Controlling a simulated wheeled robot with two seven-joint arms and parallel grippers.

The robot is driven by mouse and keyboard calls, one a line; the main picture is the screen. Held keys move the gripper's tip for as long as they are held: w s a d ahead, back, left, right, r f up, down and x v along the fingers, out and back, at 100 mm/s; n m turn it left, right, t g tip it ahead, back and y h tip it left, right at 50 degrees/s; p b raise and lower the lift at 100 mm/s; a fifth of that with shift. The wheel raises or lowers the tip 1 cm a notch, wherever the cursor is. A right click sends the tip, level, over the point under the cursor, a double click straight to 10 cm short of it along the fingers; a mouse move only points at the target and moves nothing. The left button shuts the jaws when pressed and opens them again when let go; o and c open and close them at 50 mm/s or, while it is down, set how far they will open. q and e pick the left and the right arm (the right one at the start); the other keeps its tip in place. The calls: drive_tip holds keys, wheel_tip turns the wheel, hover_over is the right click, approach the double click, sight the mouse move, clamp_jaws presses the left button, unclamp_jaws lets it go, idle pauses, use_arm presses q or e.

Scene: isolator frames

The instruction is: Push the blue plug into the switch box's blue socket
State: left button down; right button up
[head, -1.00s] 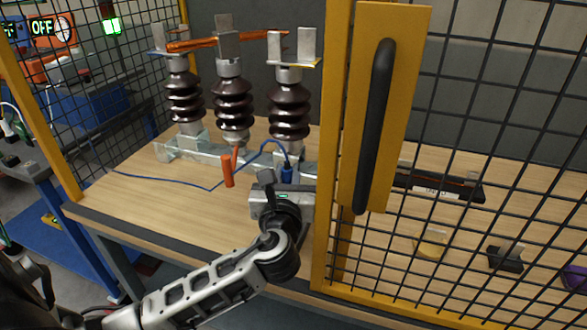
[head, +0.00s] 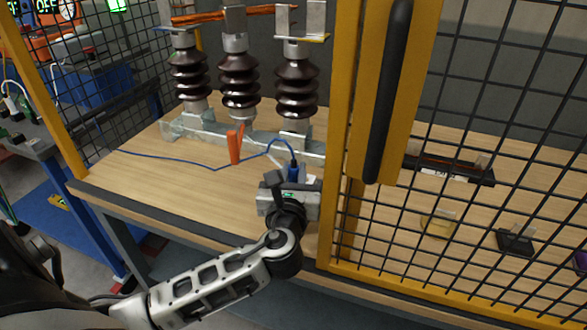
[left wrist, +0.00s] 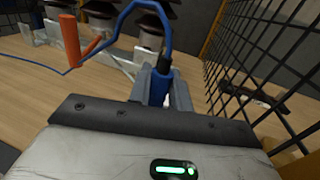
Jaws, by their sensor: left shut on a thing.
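My left gripper (head: 293,180) is shut on the blue plug (head: 294,171), just above the table near the front opening of the frame. In the left wrist view the blue plug (left wrist: 160,84) stands between the gripper's fingers (left wrist: 161,92). Its blue cable (left wrist: 166,28) loops up and off to the left. The plug's lower end is hidden by the gripper. A unit with a lit OFF display (head: 45,6) shows at the upper left; I cannot tell whether it is the switch box. I can make out no blue socket. My right gripper is not in view.
Three brown insulators (head: 239,82) stand on a metal bar behind the gripper. An orange piece (head: 235,147) stands left of the plug. A yellow post (head: 392,90) and black mesh (head: 490,130) close off the right. The wooden table (head: 150,190) is mostly clear at left.

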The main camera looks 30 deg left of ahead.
use_arm(q)
drive_tip(key=shift+f, duration=0.25)
idle(0.6)
drive_tip(key=shift+p, duration=0.3)
drive_tip(key=shift+p, duration=0.4)
idle(0.4)
idle(0.5)
drive_tip(key=shift+p, duration=0.3)
drive_tip(key=shift+f+b, duration=0.35)
drive_tip(key=shift+f, duration=0.2)
drive_tip(key=shift+f+b, duration=0.45)
drive_tip(key=shift+f, duration=0.5)
